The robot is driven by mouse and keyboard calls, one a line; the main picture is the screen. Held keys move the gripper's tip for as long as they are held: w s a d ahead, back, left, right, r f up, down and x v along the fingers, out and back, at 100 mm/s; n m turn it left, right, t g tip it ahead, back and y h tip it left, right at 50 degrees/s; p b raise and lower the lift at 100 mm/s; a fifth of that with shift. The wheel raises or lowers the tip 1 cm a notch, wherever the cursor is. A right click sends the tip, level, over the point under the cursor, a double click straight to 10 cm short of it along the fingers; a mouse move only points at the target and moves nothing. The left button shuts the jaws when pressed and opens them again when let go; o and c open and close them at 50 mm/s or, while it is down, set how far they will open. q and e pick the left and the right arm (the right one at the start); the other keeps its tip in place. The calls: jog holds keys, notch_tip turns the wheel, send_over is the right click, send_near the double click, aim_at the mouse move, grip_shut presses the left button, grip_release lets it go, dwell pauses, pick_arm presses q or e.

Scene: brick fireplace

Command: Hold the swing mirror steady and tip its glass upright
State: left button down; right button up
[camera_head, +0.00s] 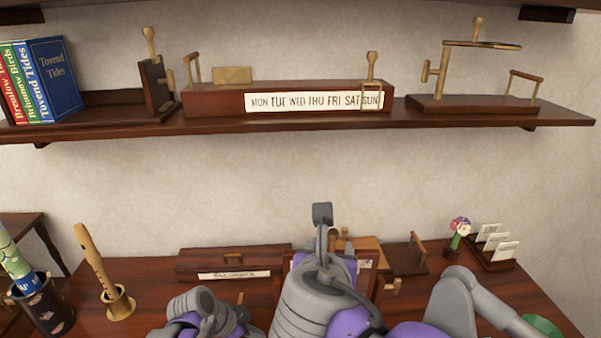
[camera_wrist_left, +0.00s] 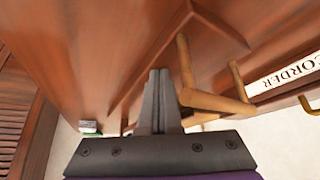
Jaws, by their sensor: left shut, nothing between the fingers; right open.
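The swing mirror appears to be the dark wooden stand (camera_head: 470,107) at the right of the upper shelf. Its round brass-rimmed glass (camera_head: 485,44) lies nearly flat, seen almost edge-on at the post top. A wooden handle (camera_head: 526,78) rises from the base's right end. My right gripper (camera_head: 322,214) points up in the middle of the head view, below the shelf and left of the mirror; it is open and apart from it. My left gripper (camera_wrist_left: 158,100) is shut and empty, low over the table; in the head view its hand (camera_head: 205,303) hides the fingers.
A "RECORDER" box (camera_head: 235,262) and a handled stand (camera_head: 405,258) lie on the table. A peg-like wooden handle (camera_wrist_left: 225,98) is close beside my left fingers. The shelf also holds books (camera_head: 50,75) and a weekday box (camera_head: 220,103). A card holder (camera_head: 488,248) stands at right.

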pick_arm(q)
jog(key=shift+w+r+p, duration=0.1)
jog(key=shift+r+p, duration=2)
jog(key=shift+r, duration=0.9)
pick_arm(e)
notch_tip(320, 180, up, 5)
jog(key=shift+w+f, duration=0.1)
jog(key=shift+w, duration=0.05)
